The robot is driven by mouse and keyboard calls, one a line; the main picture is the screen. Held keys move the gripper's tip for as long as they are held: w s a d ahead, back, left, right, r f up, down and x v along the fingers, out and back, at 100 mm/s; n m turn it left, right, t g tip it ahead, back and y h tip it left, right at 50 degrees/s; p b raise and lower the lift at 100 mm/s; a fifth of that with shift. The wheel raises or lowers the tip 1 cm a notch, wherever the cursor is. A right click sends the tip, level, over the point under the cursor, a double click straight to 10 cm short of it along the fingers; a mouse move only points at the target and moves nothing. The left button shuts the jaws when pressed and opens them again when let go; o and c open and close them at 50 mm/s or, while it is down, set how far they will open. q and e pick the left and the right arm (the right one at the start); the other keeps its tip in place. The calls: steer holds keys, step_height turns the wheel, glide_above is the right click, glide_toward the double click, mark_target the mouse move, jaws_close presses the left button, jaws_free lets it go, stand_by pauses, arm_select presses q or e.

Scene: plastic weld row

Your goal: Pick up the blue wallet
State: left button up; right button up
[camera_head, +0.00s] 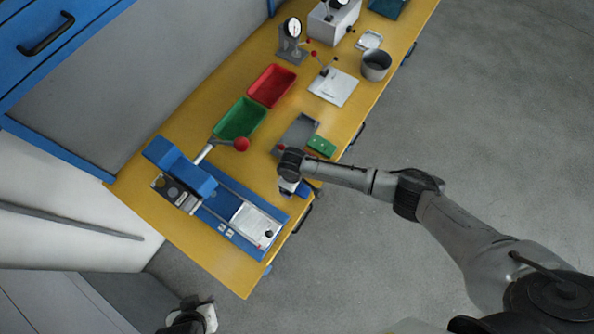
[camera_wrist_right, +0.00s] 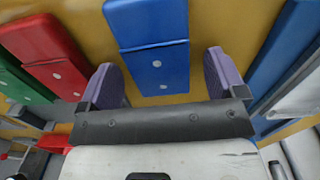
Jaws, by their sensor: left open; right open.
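The blue wallet (camera_wrist_right: 155,45) lies flat on the yellow bench in the right wrist view, with two light snaps on its flap. My right gripper (camera_wrist_right: 165,78) is open; its purple fingers stand on either side of the wallet's near end. No grip shows. In the head view a bit of the blue wallet (camera_head: 303,190) shows beside my right wrist, and most of it is hidden. My left gripper (camera_head: 208,318) is at the bottom edge, away from the bench, open, its fingers hardly visible.
A red wallet (camera_wrist_right: 45,50) and a green wallet (camera_wrist_right: 20,82) lie left of the blue one. A blue sealing machine (camera_head: 225,205) stands close by on the other side. Green (camera_head: 239,119) and red (camera_head: 271,86) trays and a grey tray (camera_head: 299,132) sit farther along the bench.

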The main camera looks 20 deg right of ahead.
steer(key=shift+c, duration=0.2)
steer(key=c, duration=1)
steer(key=shift+r, duration=0.15)
steer(key=shift+r, duration=0.55)
step_height(320, 180, up, 3)
steer(key=shift+p, duration=0.4)
steer(key=s+d+r, duration=0.1)
steer(key=s+r, duration=0.1)
steer(key=s, duration=0.1)
steer(key=s+d+r+p, duration=0.1)
steer(key=s+d+r, duration=0.1)
steer(key=s, duration=0.2)
steer(key=s+d+r, duration=0.2)
steer(key=s, duration=0.1)
steer(key=shift+s+r+p, duration=0.3)
steer(key=shift+s+r, duration=0.05)
